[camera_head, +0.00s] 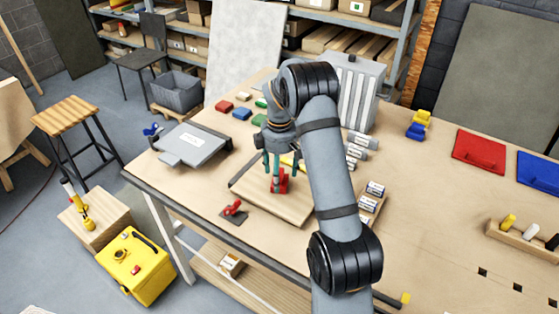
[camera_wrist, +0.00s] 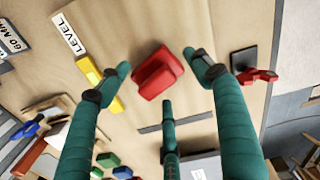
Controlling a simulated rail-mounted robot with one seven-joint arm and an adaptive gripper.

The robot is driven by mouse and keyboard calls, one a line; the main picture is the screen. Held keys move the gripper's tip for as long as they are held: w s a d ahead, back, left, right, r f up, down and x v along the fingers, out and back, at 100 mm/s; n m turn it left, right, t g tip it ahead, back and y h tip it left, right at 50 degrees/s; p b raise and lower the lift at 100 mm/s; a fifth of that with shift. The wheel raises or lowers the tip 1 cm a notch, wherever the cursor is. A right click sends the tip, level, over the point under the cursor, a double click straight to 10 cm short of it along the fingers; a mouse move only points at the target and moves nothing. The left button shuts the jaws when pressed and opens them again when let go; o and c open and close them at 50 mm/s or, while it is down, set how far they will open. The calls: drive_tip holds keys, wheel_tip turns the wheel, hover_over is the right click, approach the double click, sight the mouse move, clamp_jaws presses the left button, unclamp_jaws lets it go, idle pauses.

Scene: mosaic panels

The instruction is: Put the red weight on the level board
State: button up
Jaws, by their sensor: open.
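The red weight (camera_head: 280,184) is a small red block with a raised grip. It appears to sit on the level board (camera_head: 262,199), a pale wooden board, though a small gap beneath it cannot be ruled out. In the wrist view the red weight (camera_wrist: 157,74) lies between the fingertips, and the board (camera_wrist: 130,30) carries a white LEVEL label (camera_wrist: 68,33). My gripper (camera_head: 280,173) has teal fingers spread around the weight from above. In the wrist view my gripper (camera_wrist: 163,85) shows gaps between its fingertips and the weight.
Yellow pieces (camera_wrist: 88,69) lie near the label. A red clamp-like part on a dark plate (camera_head: 233,210) stands at the board's near left. A grey flat device (camera_head: 194,144) is to the left, white-labelled cylinders (camera_head: 375,188) to the right. Bare tabletop (camera_head: 440,220) extends further right.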

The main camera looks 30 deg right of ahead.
wheel_tip(320, 180, up, 11)
idle(0.3)
drive_tip(key=shift+f, duration=0.1)
